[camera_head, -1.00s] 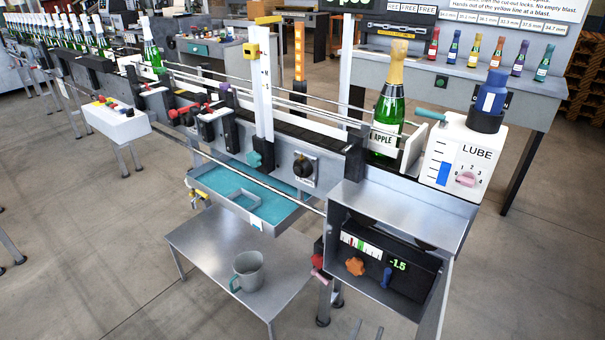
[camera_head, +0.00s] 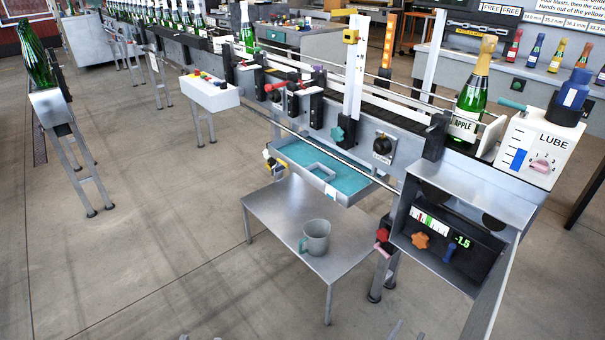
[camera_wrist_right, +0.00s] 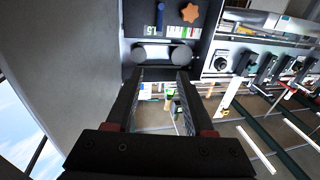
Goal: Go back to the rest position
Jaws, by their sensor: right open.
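My right gripper (camera_wrist_right: 158,78) is open and empty in the right wrist view, its two dark fingers apart. They point toward the grey housing with the orange and blue knobs. In the head view only small grey tips of the right gripper (camera_head: 407,331) show at the bottom edge, in front of the steel table. Faint tips of my left gripper (camera_head: 200,338) barely show at the bottom edge, left of them. Most of both arms is out of view.
The steel table (camera_head: 270,215) carries a grey mug (camera_head: 316,237). To its right stands the control housing (camera_head: 470,190) showing -1.5. A gold-topped bottle (camera_head: 470,105) stands on the conveyor beside the LUBE box (camera_head: 540,145). Floor at left (camera_head: 150,240) is clear.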

